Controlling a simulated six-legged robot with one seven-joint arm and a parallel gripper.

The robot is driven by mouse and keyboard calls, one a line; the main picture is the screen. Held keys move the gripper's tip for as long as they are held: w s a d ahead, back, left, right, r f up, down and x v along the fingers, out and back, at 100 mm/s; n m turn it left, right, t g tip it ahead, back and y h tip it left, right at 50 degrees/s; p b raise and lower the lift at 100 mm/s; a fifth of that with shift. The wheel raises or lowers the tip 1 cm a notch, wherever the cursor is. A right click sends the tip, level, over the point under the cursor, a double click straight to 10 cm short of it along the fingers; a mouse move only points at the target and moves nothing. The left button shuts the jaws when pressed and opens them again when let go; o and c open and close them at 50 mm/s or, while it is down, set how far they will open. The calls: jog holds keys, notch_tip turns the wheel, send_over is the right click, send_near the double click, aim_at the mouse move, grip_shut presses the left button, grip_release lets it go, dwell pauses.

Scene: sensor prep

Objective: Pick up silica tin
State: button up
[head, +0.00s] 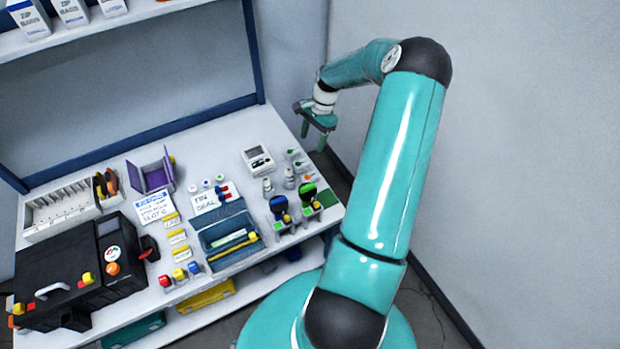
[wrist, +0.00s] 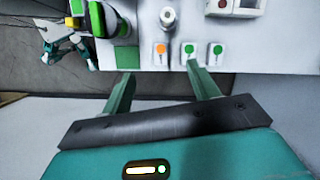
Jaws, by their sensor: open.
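No label reading silica tin is legible, so I cannot tell which item it is. Small white pieces with coloured round tops stand near the bench's right end: an orange-topped one (wrist: 160,53) and two green-topped ones (wrist: 188,53) (wrist: 216,53) in the wrist view. Small round tins (head: 206,184) with coloured lids stand mid-bench behind the "TIN SEAL" card (head: 205,198) in the head view. My gripper (head: 313,136) is open and empty, off the bench's right end. In the wrist view its fingers (wrist: 160,73) point toward the bench edge, apart from the dotted pieces.
A small white device (head: 258,160) and bottles stand near the right end. A blue tray (head: 229,238), black case (head: 60,285), purple holder (head: 152,172) and divided white rack (head: 62,208) occupy the bench. A shelf (head: 90,32) hangs above. A wall is to the right.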

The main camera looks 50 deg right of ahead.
jog(key=s+d+f+m, duration=0.2)
jog(key=d+f, duration=0.2)
jog(key=f, duration=0.1)
jog(key=t+y, duration=0.1)
send_over(311, 176)
jog(key=s+d, duration=0.1)
jog(key=d, duration=0.2)
jog(key=shift+m, duration=0.3)
jog(key=f, duration=0.7)
jog(key=shift+a+f, duration=0.2)
jog(key=shift+a, duration=0.05)
jog(key=shift+x, duration=3.05)
jog(key=shift+w+d, duration=0.1)
jog(key=shift+w, duration=0.05)
jog(key=shift+c, duration=0.2)
jog(key=c, duration=1)
